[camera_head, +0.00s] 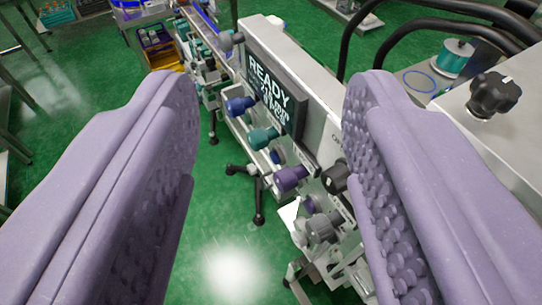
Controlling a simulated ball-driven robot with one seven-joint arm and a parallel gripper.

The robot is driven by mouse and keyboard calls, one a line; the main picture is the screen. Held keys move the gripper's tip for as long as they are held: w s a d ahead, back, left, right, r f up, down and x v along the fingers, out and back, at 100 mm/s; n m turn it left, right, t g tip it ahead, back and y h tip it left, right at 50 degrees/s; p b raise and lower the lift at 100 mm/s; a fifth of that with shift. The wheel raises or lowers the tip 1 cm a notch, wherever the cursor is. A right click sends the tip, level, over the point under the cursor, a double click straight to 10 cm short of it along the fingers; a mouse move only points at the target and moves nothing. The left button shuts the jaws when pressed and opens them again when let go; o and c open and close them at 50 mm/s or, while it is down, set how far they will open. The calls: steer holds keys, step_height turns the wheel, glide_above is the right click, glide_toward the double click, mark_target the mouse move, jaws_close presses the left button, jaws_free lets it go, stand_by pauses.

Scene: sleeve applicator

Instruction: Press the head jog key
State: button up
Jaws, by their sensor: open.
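My gripper (272,95) is open, with its two pale purple studded fingers wide apart and nothing between them close up. Beyond them stands the grey applicator machine (312,92) with a dark display (268,88) reading "READY". Below the display, a row of protruding round keys runs down to the right: a blue one (238,104), a teal one (262,139) and a purple one (290,178). The keys appear between the fingers, with no finger touching them. No label legible here tells which one is the head jog key.
A black knob (334,178) and a grey knurled knob (320,229) sit lower right, near the right finger. A black star knob (493,94) and a teal spool (455,58) are at right. Black hoses arch behind.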

jaws_close()
stand_by(1.5)
